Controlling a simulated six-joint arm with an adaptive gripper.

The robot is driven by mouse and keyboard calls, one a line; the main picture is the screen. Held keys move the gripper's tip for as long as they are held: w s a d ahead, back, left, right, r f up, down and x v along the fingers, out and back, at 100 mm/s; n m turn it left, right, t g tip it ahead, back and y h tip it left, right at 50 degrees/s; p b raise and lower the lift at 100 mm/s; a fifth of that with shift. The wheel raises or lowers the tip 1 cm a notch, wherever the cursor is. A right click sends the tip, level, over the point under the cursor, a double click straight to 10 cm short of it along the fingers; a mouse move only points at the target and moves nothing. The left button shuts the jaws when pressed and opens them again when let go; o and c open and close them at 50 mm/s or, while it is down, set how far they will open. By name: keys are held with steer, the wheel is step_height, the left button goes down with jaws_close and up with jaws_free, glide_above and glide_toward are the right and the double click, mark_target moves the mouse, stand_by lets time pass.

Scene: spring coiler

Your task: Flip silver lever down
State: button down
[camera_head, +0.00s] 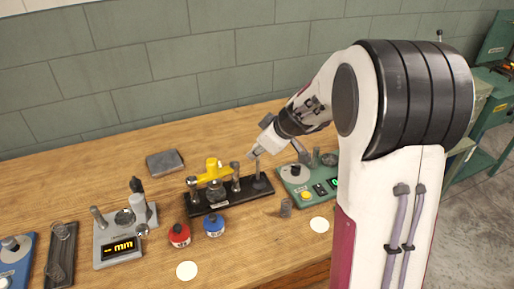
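A black-based device (228,199) with a yellow part (213,171) on top stands mid-bench. Several grey metal posts rise from its base. The rightmost post (258,169) stands upright and looks like a silver lever, but I cannot tell for sure. My gripper (278,154) points down, above and right of this post, with its fingers apart and nothing visible between them. Its left fingertip is close to the post's top; I cannot tell whether they touch.
A green device (295,187) stands right of the black base, partly behind my arm. A grey gauge (107,232) is at left. A dark flat block (165,162) lies behind.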

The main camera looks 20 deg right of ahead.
steer(key=shift+a, duration=0.15)
steer(key=c, duration=1.8)
jaws_free()
steer(key=shift+o, duration=0.2)
steer(key=shift+s+r, duration=0.1)
steer(key=shift+r, duration=0.05)
steer(key=v, duration=1.1)
steer(key=shift+s+r, duration=0.2)
steer(key=shift+r, duration=0.05)
